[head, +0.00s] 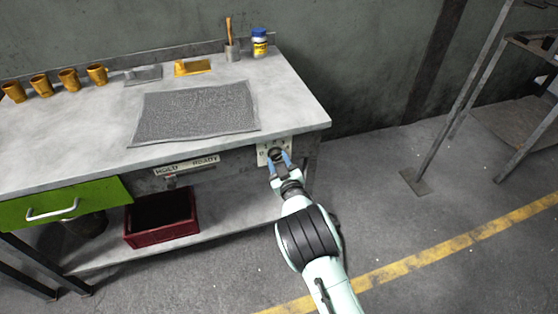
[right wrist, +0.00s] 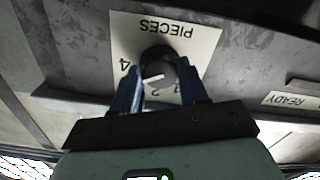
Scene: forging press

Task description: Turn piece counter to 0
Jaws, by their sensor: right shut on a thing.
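The piece counter is a dark round knob (right wrist: 158,62) on a pale plate (right wrist: 205,38) marked PIECES, which shows upside down in the right wrist view. A 4 and a 2 can be read on the plate; the other marks are hidden behind the knob and fingers. In the head view the plate (head: 262,158) is on the workbench's front face, near its right end. My right gripper (head: 279,160) has its blue fingers shut on the knob, one on each side. Which number the knob points to cannot be told. My left gripper is not in view.
The workbench (head: 300,105) carries a grey mat, yellow cups and a blue-lidded bottle. Left of the knob are a HOLD/READY plate (head: 186,166) and a green drawer (head: 100,200). A red crate (head: 160,240) stands on the lower shelf.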

